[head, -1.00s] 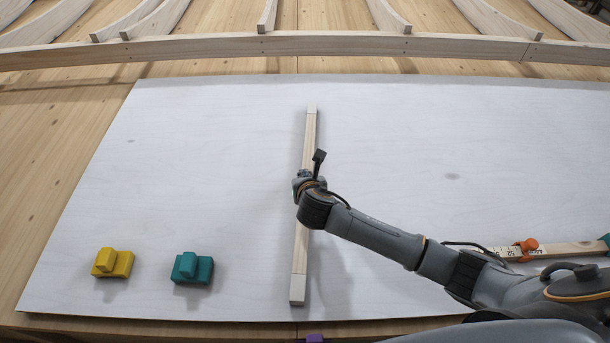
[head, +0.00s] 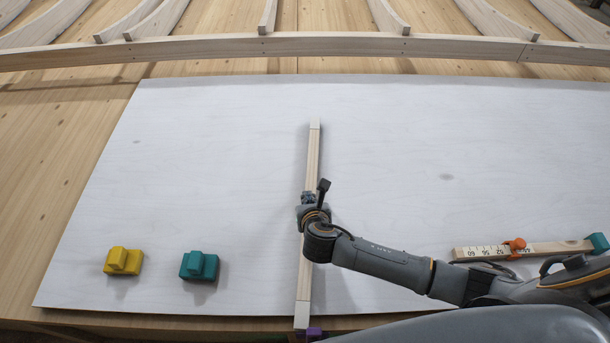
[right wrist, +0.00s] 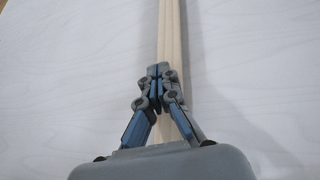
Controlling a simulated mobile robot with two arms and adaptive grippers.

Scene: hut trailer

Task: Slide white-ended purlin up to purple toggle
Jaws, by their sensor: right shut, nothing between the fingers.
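The white-ended purlin (head: 312,160) lies lengthwise on a white board, running from the middle of the board to its front edge. Its near white end (head: 301,316) overhangs that edge, close beside the purple toggle (head: 312,335), which is cut off by the bottom of the head view; whether they touch I cannot tell. My right gripper (head: 308,198) is shut and empty, fingertips down over the purlin's middle. In the right wrist view the closed fingertips (right wrist: 158,72) sit over the purlin (right wrist: 172,30); contact is hard to tell. My left gripper is out of view.
The white board (head: 200,150) is mostly clear. A yellow block (head: 123,262) and a teal block (head: 199,266) stand at its front left. A measuring stick (head: 485,252) with an orange clip (head: 515,247) lies at the right. A timber frame (head: 330,45) spans the back.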

